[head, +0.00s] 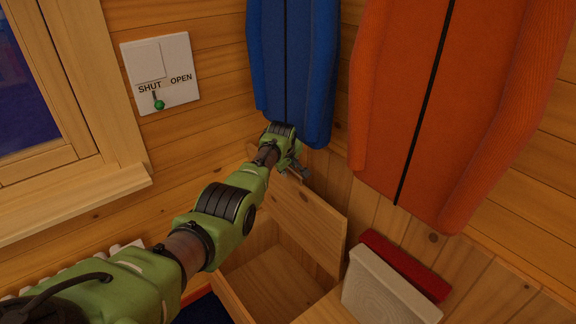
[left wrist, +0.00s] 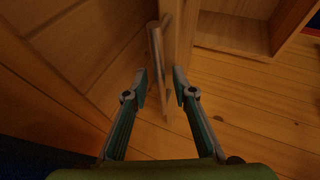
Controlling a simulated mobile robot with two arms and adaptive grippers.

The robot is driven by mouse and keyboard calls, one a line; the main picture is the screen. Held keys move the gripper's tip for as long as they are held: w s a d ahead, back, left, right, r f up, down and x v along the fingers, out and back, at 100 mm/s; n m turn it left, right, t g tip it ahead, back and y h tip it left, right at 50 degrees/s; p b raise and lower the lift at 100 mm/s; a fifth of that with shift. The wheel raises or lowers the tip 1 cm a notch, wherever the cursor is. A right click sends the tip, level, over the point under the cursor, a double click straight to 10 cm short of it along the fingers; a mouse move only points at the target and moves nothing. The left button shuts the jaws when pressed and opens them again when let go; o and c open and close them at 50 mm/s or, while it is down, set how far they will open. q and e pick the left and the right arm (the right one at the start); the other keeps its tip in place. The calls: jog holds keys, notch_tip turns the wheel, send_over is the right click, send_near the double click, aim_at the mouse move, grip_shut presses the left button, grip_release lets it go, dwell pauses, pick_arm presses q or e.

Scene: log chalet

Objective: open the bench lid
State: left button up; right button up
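The bench lid (head: 305,225) is a wooden panel standing raised and tilted, with the box interior (head: 270,282) showing below it. My left gripper (head: 299,171) is at the lid's upper edge, below the blue jacket. In the left wrist view the left gripper (left wrist: 159,80) has its fingers apart. A thin wooden bar (left wrist: 157,62), which looks like a handle on the lid, shows between and beyond the fingertips, with gaps at both sides. Whether a finger touches it is unclear. My right gripper is in neither view.
A blue jacket (head: 290,60) and an orange jacket (head: 440,100) hang above. A white block (head: 385,290) and a red one (head: 405,265) lie right of the opening. A wall panel (head: 160,70) marked SHUT and OPEN has a green-knobbed lever. Wooden floor (left wrist: 260,110) shows clear.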

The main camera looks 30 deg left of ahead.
pick_arm(q)
jog(key=shift+r, duration=0.1)
jog(key=v, duration=1.1)
jog(key=shift+s+r, duration=0.25)
jog(key=shift+s, duration=0.05)
jog(key=shift+d+f, duration=0.1)
jog(key=shift+d, duration=0.05)
